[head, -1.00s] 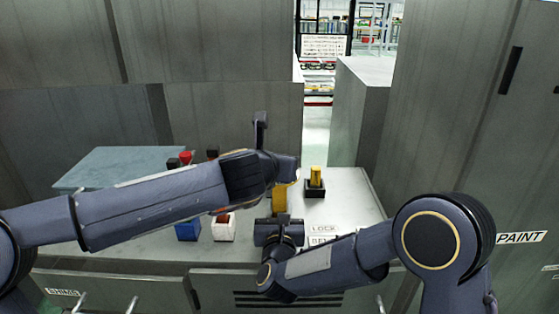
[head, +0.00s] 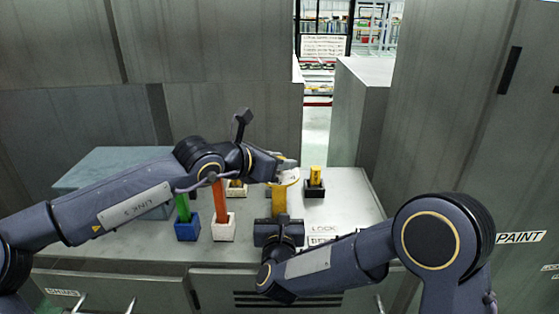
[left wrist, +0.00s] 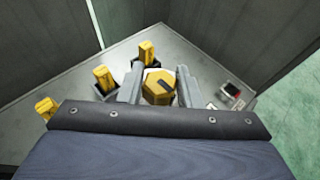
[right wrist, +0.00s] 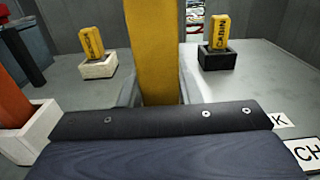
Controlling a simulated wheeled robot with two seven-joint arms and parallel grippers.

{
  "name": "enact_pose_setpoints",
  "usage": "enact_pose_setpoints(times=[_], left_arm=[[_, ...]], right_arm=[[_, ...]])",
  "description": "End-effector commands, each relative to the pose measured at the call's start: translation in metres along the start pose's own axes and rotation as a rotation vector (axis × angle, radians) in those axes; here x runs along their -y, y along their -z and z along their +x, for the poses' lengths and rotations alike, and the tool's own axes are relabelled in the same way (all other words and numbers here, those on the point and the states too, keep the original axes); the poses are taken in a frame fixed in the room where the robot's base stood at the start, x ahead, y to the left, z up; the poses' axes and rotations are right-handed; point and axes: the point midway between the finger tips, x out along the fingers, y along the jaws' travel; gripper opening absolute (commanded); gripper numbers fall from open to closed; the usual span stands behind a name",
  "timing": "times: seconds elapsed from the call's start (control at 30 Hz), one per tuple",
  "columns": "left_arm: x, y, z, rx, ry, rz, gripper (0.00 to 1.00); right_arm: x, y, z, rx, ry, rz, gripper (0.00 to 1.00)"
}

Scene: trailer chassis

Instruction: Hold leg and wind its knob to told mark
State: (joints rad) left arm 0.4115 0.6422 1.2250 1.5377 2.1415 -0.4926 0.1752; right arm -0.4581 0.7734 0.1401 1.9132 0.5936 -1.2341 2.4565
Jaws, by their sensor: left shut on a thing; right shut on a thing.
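The yellow leg (head: 279,203) stands upright on the grey worktop. My right gripper (head: 279,222) is shut on it low down, and the right wrist view shows the leg (right wrist: 153,50) between both fingers. On top is a yellow, many-sided knob (left wrist: 158,84) with a dark mark on its top face. My left gripper (left wrist: 158,90) is shut on the knob from either side; in the head view this gripper (head: 284,168) sits above the leg and partly hides the knob. What the dark mark points at cannot be read.
A green bar (head: 183,208) stands in a blue holder and an orange bar (head: 220,203) in a white one, both left of the leg. A yellow block lettered CABIN (right wrist: 216,32) stands in a black holder. The LOCK label (head: 323,229) lies at front right.

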Motion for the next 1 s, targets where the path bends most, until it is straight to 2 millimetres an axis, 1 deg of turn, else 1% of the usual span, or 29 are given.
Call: enact_pose_setpoints(times=[0.03,0.27,0.3,0.43,0.77,0.87,1.0], left_arm=[[0.000,0.008,0.002,-0.018,0.003,-0.003,0.09],[0.000,0.008,0.002,-0.019,0.002,-0.004,0.09],[0.000,0.008,0.002,-0.019,0.002,-0.004,0.37],[0.000,0.005,0.002,-0.013,0.001,-0.003,0.54],[-0.001,0.002,-0.002,-0.006,-0.001,-0.002,0.54],[-0.002,0.002,-0.012,-0.006,-0.003,-0.004,0.54],[-0.003,0.003,-0.039,-0.006,-0.006,-0.003,0.54]], right_arm=[[-0.002,-0.003,0.000,0.006,-0.005,0.003,0.00],[-0.002,-0.003,0.000,0.007,-0.005,0.004,0.00],[-0.002,-0.003,0.000,0.007,-0.005,0.004,0.00],[-0.002,-0.002,0.000,0.006,-0.003,0.004,0.00],[-0.001,-0.002,0.000,0.004,-0.001,0.003,0.00],[0.000,-0.002,0.000,0.004,0.000,0.003,0.00],[0.000,-0.001,0.000,0.003,0.000,0.002,0.00]])
